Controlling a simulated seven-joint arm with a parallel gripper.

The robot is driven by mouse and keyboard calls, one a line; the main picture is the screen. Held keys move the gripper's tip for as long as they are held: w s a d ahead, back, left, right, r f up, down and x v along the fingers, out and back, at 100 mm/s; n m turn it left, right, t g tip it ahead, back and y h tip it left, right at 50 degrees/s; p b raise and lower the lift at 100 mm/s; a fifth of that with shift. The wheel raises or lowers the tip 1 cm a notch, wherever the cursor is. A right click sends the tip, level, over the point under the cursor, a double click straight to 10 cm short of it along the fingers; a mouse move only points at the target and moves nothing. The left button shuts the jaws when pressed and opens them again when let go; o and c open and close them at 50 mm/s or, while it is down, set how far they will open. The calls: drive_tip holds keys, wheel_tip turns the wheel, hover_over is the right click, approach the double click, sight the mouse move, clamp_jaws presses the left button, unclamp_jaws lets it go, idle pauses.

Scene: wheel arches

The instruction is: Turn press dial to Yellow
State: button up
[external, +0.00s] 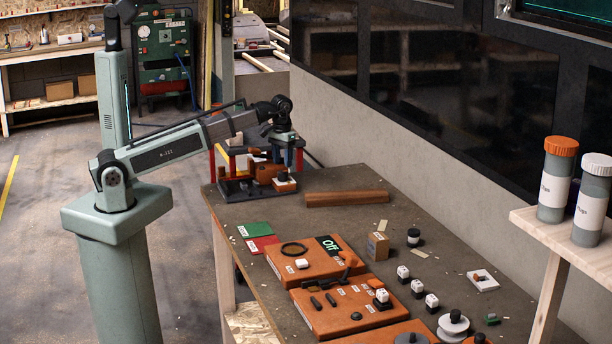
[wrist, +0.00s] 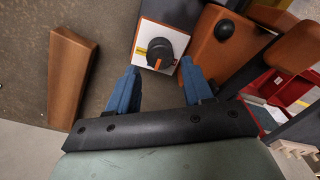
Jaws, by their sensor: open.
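The press dial (wrist: 158,48) is a black round knob on a white plate, on an orange block. An orange mark shows at the knob's lower edge in the wrist view. A small yellow mark (wrist: 141,51) sits on the plate left of the knob. In the external view the dial (external: 284,177) is at the front of the press (external: 240,187) at the table's far end. My gripper (wrist: 160,68) is open, its two blue fingers apart and empty, pointing toward the dial with one finger to each side. In the external view my gripper (external: 287,152) is just above the dial.
A wooden bar (external: 346,198) lies right of the press and also shows in the wrist view (wrist: 70,78). Orange panels (external: 345,305), small knobs and a cardboard box (external: 378,246) occupy the nearer table. An orange block with a black knob (wrist: 224,30) stands beside the dial.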

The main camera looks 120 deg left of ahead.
sight(283, 172)
drive_tip(key=shift+f, duration=2.85)
drive_tip(key=c, duration=0.8)
